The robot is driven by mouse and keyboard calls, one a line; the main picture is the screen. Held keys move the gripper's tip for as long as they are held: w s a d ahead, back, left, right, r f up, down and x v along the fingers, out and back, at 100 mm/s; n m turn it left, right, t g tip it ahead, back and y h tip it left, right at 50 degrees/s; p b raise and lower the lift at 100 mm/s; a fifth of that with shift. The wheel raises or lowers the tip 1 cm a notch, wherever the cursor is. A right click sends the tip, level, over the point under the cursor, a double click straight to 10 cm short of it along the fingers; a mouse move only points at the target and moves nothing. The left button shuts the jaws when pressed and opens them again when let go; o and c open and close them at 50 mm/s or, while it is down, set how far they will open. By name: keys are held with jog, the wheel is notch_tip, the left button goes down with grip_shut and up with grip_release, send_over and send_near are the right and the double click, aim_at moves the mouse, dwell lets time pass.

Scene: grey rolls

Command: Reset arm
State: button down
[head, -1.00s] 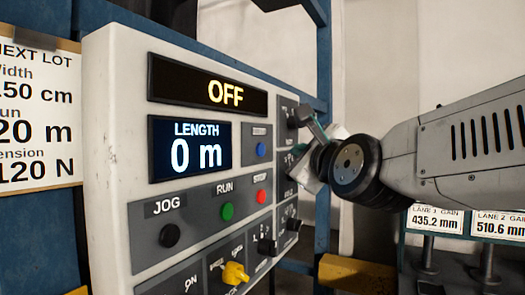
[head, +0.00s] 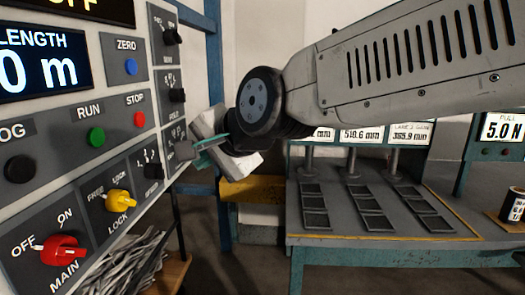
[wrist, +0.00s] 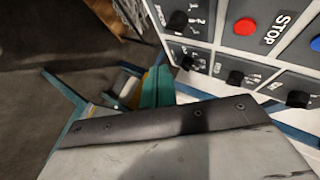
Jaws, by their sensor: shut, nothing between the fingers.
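My gripper (head: 200,158) is at the lower right edge of the control panel (head: 150,90) in the head view, partly hidden by its own pale body. Its teal fingers also show in the wrist view (wrist: 157,88), close together with nothing between them. The fingertips look close to the small dark knobs (head: 177,95) of the panel's right column; I cannot tell whether they touch. My arm reaches in from the upper right.
The panel carries a red main switch (head: 62,250), a yellow lock knob (head: 120,200) and several buttons. A teal-framed bench (head: 400,240) with dark pads stands at right. A yellow-topped block (head: 250,190) stands behind the gripper. Grey strips (head: 130,265) lie below the panel.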

jog(key=s+d+f+n+g+h, duration=0.1)
jog(key=s+d+f, duration=0.3)
jog(key=d, duration=0.8)
jog(key=s+d+f+n+g+h, duration=0.2)
jog(key=s+d+f+g+h, duration=0.1)
jog(key=s+d, duration=0.6)
jog(key=s+d+f+n+g+h, duration=0.2)
jog(key=s+d+f+h, duration=0.2)
jog(key=d, duration=1.2)
notch_tip(320, 180, down, 2)
jog(key=s, duration=0.2)
jog(key=shift+s+d+f, duration=0.15)
jog(key=shift+s+d, duration=0.2)
jog(key=shift+s, duration=0.05)
